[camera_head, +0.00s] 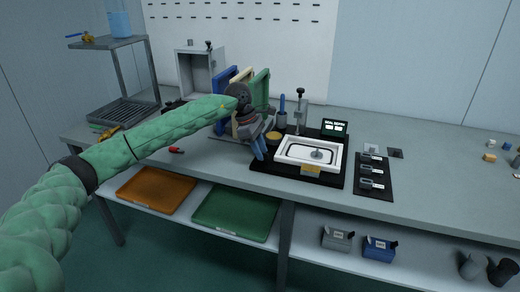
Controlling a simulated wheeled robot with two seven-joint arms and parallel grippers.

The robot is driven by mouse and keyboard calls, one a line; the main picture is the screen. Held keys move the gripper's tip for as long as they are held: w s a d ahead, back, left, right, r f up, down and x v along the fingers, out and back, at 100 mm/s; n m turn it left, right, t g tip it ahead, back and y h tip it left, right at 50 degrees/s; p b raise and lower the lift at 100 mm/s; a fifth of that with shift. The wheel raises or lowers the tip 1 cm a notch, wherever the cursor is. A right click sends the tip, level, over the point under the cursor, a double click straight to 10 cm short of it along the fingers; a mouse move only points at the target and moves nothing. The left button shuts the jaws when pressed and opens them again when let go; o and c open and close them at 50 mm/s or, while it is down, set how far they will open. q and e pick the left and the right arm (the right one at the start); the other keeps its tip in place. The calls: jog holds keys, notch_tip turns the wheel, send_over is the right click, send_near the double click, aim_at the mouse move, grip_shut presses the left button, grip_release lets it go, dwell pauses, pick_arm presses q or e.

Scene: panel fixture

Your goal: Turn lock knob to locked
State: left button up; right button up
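My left gripper (258,150) reaches over the bench from the left. Its blue fingers point down beside the left side of a white-rimmed tray (329,147). The fingers look close together, but the gap is too small to judge. A small black panel (373,189) with several light fittings lies to the right of the tray; I cannot tell whether one is the lock knob. A grey box (187,67) with a dark knob-like part (208,45) on top stands at the back left. No lock knob is clearly identifiable, nor any locked position. My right gripper is not in view.
Blue, cream and green upright panels (261,88) stand behind my gripper. A small post (300,108) and a dark display (334,128) stand behind the tray. An orange tray (157,191) and green tray (237,213) lie on the lower shelf. The bench's right side is mostly clear.

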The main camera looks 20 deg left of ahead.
pick_arm(q)
jog(key=shift+r, duration=0.1)
jog(key=v, duration=0.7)
jog(key=shift+r+b, duration=0.3)
jog(key=shift+r, duration=0.05)
jog(key=shift+a, duration=0.15)
